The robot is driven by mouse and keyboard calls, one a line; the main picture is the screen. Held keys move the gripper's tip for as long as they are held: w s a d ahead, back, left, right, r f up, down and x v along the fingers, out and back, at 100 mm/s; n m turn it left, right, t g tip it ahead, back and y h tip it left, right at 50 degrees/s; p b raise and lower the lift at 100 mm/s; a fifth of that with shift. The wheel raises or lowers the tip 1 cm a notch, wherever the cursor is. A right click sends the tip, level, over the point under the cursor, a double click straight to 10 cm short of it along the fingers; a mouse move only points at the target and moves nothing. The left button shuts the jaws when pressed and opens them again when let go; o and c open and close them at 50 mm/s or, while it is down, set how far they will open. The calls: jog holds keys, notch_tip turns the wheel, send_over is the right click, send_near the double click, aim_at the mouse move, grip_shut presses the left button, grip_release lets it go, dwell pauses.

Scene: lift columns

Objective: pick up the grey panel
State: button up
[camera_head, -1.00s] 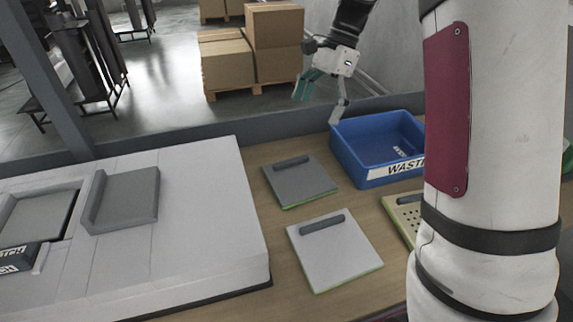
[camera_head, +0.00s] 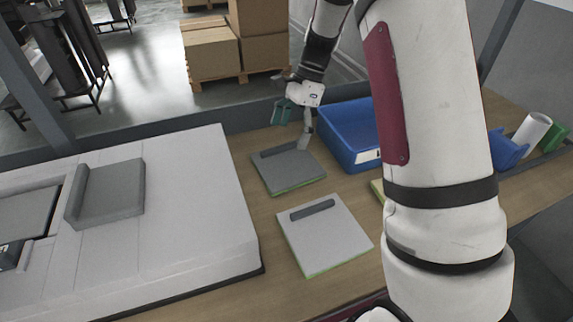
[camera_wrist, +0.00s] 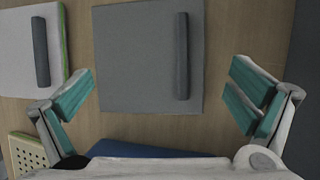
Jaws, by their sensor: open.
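The grey panel (camera_head: 287,172), a square dark grey plate with a raised bar handle (camera_head: 281,148) and a thin green lower edge, lies flat on the wooden table. In the wrist view the panel (camera_wrist: 140,75) is between my fingers in the picture, with its handle (camera_wrist: 182,57) right of centre. My gripper (camera_head: 293,128) is open and empty above the panel's far side, near the handle. In the wrist view its teal-padded fingers (camera_wrist: 160,90) are spread wide. The head view does not clearly show whether a finger touches the panel.
A lighter panel (camera_head: 325,240) lies nearer on the table. A blue bin (camera_head: 345,133) stands close on the right, partly hidden by my arm. A white fixture (camera_head: 190,225) on the left bears another grey handled plate (camera_head: 115,190). A perforated panel (camera_wrist: 28,153) shows in the wrist view.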

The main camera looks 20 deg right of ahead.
aim_at(282, 159)
jog(key=x, duration=0.5)
jog(key=shift+w+d, duration=0.1)
jog(key=shift+d, duration=0.1)
grip_shut()
